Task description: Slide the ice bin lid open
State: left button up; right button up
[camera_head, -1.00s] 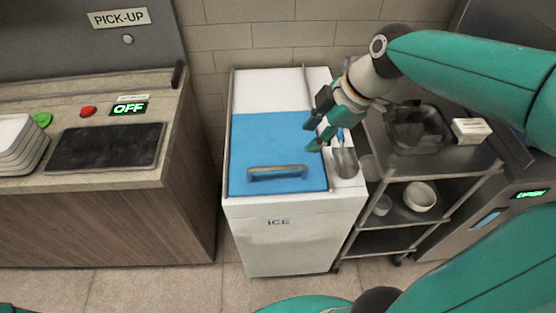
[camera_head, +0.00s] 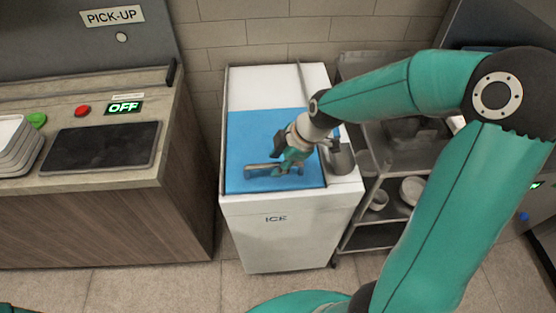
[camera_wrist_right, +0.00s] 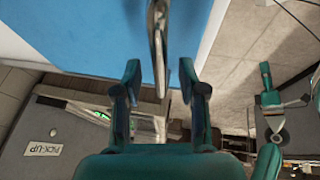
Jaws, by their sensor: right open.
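The ice bin (camera_head: 276,235) is a white chest marked ICE. Its blue lid (camera_head: 255,130) covers the front part of the top and also fills the upper left of the right wrist view (camera_wrist_right: 85,30). A grey bar handle (camera_head: 262,170) lies across the lid's front. My right gripper (camera_head: 285,167) is at the handle's right part, partly hiding it. In the right wrist view the handle (camera_wrist_right: 158,45) shows between the two spread fingers of the gripper (camera_wrist_right: 160,72). I cannot tell whether they touch it. My left gripper is out of view.
A metal scoop (camera_head: 341,158) sits at the bin's right side. A wire-shelf cart (camera_head: 362,236) with white bowls stands to the right. At left is a counter (camera_head: 95,178) with a dark panel, red and green buttons and stacked plates. Floor shows between counter and bin.

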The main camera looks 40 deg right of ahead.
grip_shut()
dwell(0.4)
